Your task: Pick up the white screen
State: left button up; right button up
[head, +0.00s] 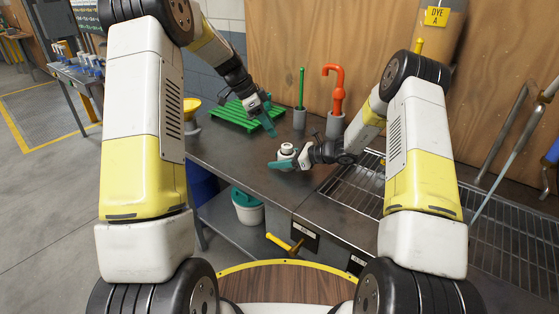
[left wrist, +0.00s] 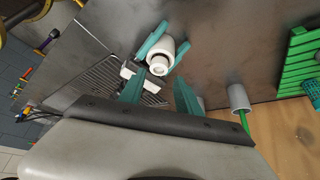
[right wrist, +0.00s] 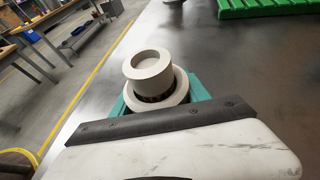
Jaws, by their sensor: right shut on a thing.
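A white round piece with a wider collar (head: 287,149), the only thing here that fits the white screen, is upright at the dark bench top. My right gripper (head: 290,161) has its teal fingers closed around its lower part. In the right wrist view the piece (right wrist: 149,66) sits between the fingers, which are mostly hidden behind it. In the left wrist view it (left wrist: 159,60) shows with a right-gripper finger on each side. I cannot tell whether it touches the bench. My left gripper (head: 265,116) is above the bench, up and left of the piece, open and empty.
A green slatted rack (head: 240,114) lies behind my left gripper. A green-handled tool (head: 300,90) and an orange hooked tool (head: 336,90) stand in grey holders near the wooden wall. A wire grate (head: 350,185) is at the right. Bare bench (head: 235,150) lies left of the piece.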

aim_at(286, 145)
pick_arm(q)
jog(key=o, duration=0.3)
jog(key=shift+d+r, duration=0.1)
jog(key=d+f+m+g, duration=0.1)
jog(key=m, duration=0.1)
jog(key=w+d+f+m+y, duration=0.1)
jog(key=f, duration=0.1)
jog(key=shift+d+f+m+g, duration=0.1)
jog(key=shift+d+m+g, duration=0.2)
jog(key=shift+m+g, duration=0.1)
jog(key=x, duration=0.5)
jog(key=shift+w+d, duration=0.15)
jog(key=shift+d, duration=0.05)
grip_shut()
notch_tip(286, 145, up, 10)
dwell(0.3)
